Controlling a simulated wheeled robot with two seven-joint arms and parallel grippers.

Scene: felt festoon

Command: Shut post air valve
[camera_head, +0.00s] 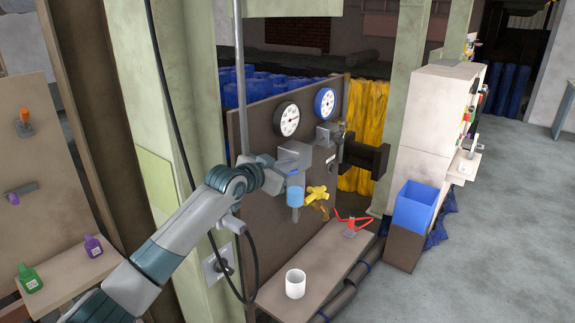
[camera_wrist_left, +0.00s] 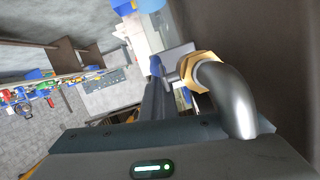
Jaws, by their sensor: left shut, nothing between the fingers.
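My left arm reaches in from the left across the gauge panel (camera_head: 262,125). In the left wrist view the shut fingers (camera_wrist_left: 157,80) point away beside a brass hex fitting (camera_wrist_left: 197,70) on a bent metal pipe (camera_wrist_left: 236,98). A yellow valve handle (camera_head: 317,194) is on the panel below the gripper. Which part is the post air valve is unclear. My right gripper is out of view.
A white gauge (camera_head: 288,118) and a blue-rimmed gauge (camera_head: 324,103) top the panel. Below are a shelf (camera_head: 318,270), a white cup (camera_head: 295,283) and a red handle (camera_head: 352,222). A blue bin (camera_head: 415,207) stands right. Open floor lies farther right.

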